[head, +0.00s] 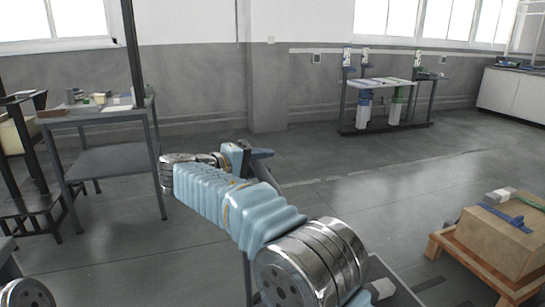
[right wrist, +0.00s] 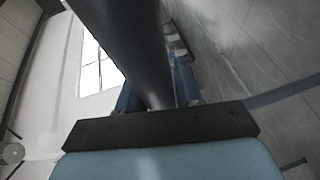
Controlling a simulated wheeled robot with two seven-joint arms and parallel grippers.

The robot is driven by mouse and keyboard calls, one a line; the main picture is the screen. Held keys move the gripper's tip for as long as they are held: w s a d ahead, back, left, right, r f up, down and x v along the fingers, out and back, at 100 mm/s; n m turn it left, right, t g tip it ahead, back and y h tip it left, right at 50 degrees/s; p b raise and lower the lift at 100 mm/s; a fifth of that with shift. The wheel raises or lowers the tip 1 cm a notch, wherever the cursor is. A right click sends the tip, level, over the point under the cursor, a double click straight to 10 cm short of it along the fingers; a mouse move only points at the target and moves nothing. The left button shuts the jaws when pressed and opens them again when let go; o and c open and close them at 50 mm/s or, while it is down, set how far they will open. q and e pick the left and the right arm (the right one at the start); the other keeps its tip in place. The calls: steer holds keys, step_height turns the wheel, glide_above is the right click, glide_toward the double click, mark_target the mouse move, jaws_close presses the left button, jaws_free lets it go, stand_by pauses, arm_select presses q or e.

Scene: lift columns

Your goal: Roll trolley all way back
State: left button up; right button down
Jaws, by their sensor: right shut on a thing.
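My right arm reaches across the middle of the head view, and its gripper (head: 260,154) is at the far end, partly hidden by my own wrist. In the right wrist view its blue fingers (right wrist: 158,95) are shut on a thick dark bar (right wrist: 135,40). I cannot tell from the head view which part of the trolley this bar is, as my arm hides much of what lies below. A dark leg (head: 248,285) and a grey surface (head: 397,282) show by my arm at the bottom; I cannot tell whether they belong to the trolley. My left gripper is out of view.
A grey metal table (head: 110,113) with small items stands left, beside a dark post (head: 132,50). A wooden pallet (head: 470,262) with a cardboard box (head: 500,240) is at right. A dark rack (head: 385,128) stands by the far wall. The floor between is open.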

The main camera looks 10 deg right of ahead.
steer(key=shift+a+f, duration=0.15)
steer(key=shift+a, duration=0.1)
steer(key=c, duration=0.8)
jaws_free()
steer(key=shift+a, duration=0.15)
steer(key=shift+c, duration=0.2)
steer(key=v, duration=1.3)
steer(key=shift+a+r, duration=0.25)
steer(key=shift+a, duration=0.05)
